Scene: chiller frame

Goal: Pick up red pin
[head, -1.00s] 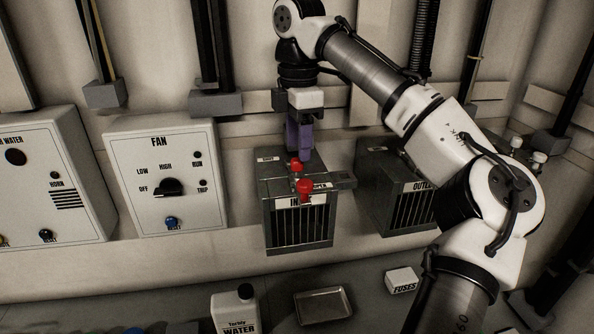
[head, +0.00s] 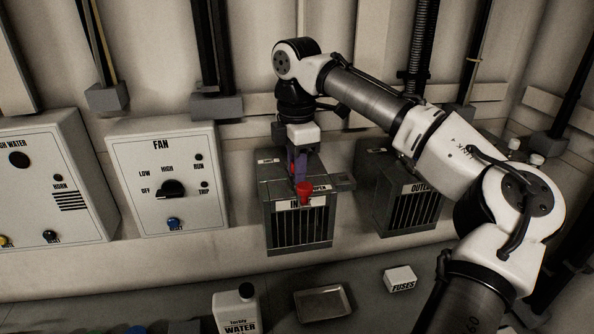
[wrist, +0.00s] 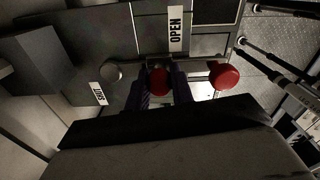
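The rear pin (wrist: 159,82) sits between the two purple fingers of my gripper (wrist: 160,84). In the head view my gripper (head: 298,168) points down onto the box top and mostly hides the rear pin. The fingers are close on both sides of its head; I cannot tell whether they press on it.
The box top carries labels "OPEN" (wrist: 176,30) and "SHUT" (wrist: 100,94). A second box (head: 402,207), labelled "OUTLE…", stands to the right. The fan panel (head: 160,180) is at the left. A tray (head: 324,303), a fuses box (head: 400,279) and a water bottle (head: 237,309) lie below.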

